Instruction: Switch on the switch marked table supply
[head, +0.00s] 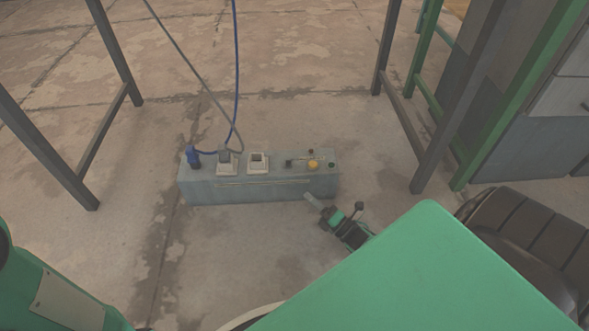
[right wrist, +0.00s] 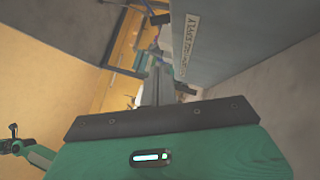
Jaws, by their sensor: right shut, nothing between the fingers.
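A long grey-blue supply box (head: 245,190) lies on the floor in the head view, and its side fills the upper right of the right wrist view (right wrist: 220,45). My right gripper (head: 311,199) is shut and empty, close to the box's front right side. Its fingers show in the right wrist view (right wrist: 158,85). My left gripper is out of view.
Dark frame legs (head: 62,165) stand left and right. A green post (head: 520,95) and grey cabinet are at right. Floor before the box is clear.

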